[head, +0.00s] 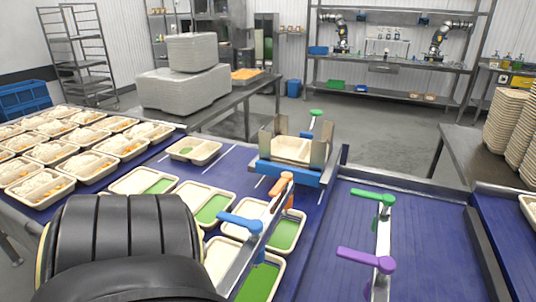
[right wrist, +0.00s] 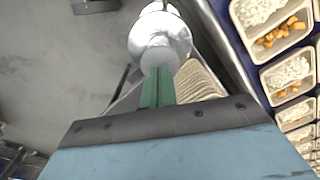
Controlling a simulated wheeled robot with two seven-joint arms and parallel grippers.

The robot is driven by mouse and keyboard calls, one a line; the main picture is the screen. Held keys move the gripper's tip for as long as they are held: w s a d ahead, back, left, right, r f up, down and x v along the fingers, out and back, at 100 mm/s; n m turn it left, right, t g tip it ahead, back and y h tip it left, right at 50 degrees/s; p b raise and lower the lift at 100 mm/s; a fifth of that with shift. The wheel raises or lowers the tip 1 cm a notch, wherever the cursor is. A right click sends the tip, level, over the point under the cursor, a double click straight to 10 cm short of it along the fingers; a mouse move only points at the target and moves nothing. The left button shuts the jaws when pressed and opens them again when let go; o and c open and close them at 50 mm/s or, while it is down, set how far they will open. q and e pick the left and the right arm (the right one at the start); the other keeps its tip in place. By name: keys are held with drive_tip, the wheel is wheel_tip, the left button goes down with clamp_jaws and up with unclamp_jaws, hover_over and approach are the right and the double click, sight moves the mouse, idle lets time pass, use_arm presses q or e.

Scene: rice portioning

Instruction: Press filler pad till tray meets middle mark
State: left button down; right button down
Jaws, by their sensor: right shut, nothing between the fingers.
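In the head view, several white two-part trays with a green compartment, such as this tray (head: 194,150), lie on the dark blue belt (head: 225,172), which carries white marks. A blue-based holder (head: 290,174) with upright plates has a pale tray (head: 291,148) between them. I cannot tell which part is the filler pad. In the right wrist view my right gripper (right wrist: 158,75) shows two teal fingers shut together, with a shiny round metal part (right wrist: 160,38) just beyond the tips. Contact with it cannot be told. My left gripper is out of view.
Orange (head: 282,184), blue (head: 240,221), green (head: 372,196) and purple (head: 365,261) levers stand along the belts. Rice-filled trays (head: 90,164) crowd the left. A stack of trays (head: 507,118) stands at right. The right-hand belt (head: 432,235) is largely bare.

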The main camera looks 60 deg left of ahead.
drive_tip(key=shift+f+b, duration=1.1)
drive_tip(key=shift+f, duration=0.65)
drive_tip(key=shift+r, duration=0.15)
drive_tip(key=shift+r+p, duration=1.4)
drive_tip(key=shift+r, duration=0.45)
wheel_tip(320, 180, up, 6)
drive_tip(key=p, duration=0.4)
